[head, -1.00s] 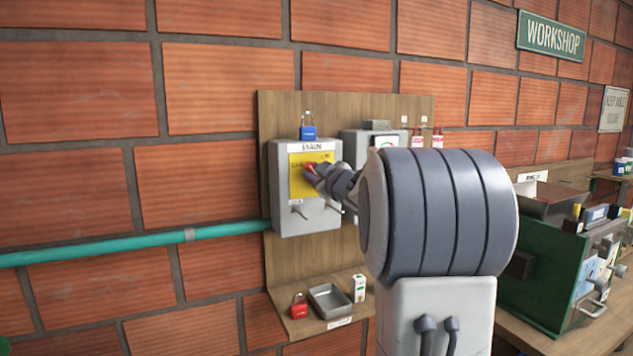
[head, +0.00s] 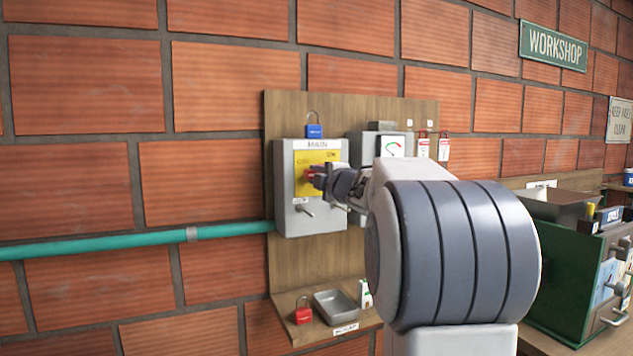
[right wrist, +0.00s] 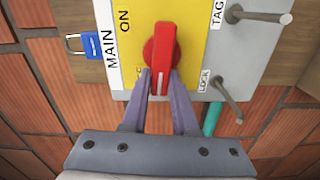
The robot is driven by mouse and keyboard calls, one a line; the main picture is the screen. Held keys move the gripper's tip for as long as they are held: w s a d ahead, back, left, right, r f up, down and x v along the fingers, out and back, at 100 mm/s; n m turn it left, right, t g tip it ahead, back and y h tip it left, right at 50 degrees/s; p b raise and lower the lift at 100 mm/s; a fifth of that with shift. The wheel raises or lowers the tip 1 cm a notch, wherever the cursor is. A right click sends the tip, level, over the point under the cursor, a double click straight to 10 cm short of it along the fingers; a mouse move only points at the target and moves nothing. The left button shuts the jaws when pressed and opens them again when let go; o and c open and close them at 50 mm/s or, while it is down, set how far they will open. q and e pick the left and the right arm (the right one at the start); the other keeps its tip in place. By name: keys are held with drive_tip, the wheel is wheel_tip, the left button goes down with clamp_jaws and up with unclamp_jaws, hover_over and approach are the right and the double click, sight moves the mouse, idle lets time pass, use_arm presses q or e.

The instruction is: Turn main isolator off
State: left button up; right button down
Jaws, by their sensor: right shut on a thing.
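The main isolator (head: 285,190) is a grey box on a wooden board, with a "MAIN" label and a yellow plate (head: 330,158). Its red handle (head: 308,175) is partly hidden by my gripper in the head view. In the right wrist view the red handle (right wrist: 160,45) stands upright in the picture, its white line at the lower end, with "ON" to its upper left. My right gripper (right wrist: 161,84) is shut on the handle's lower end, one finger on each side. It also shows in the head view (head: 320,178). My left gripper is not in view.
A blue padlock (head: 314,131) hangs above the box. Metal pegs (right wrist: 227,98) stick out beside the plate. A meter box (head: 392,146) and red-and-white tags (head: 444,148) are to the right. A shelf below holds a red padlock (head: 303,314) and a grey tray (head: 335,304).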

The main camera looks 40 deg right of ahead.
drive_tip(key=shift+f+n, duration=0.2)
drive_tip(key=shift+n, duration=0.4)
drive_tip(key=c, duration=0.7)
unclamp_jaws()
drive_tip(key=b+v, duration=0.1)
drive_tip(key=v, duration=0.9)
drive_tip(key=shift+s, duration=0.25)
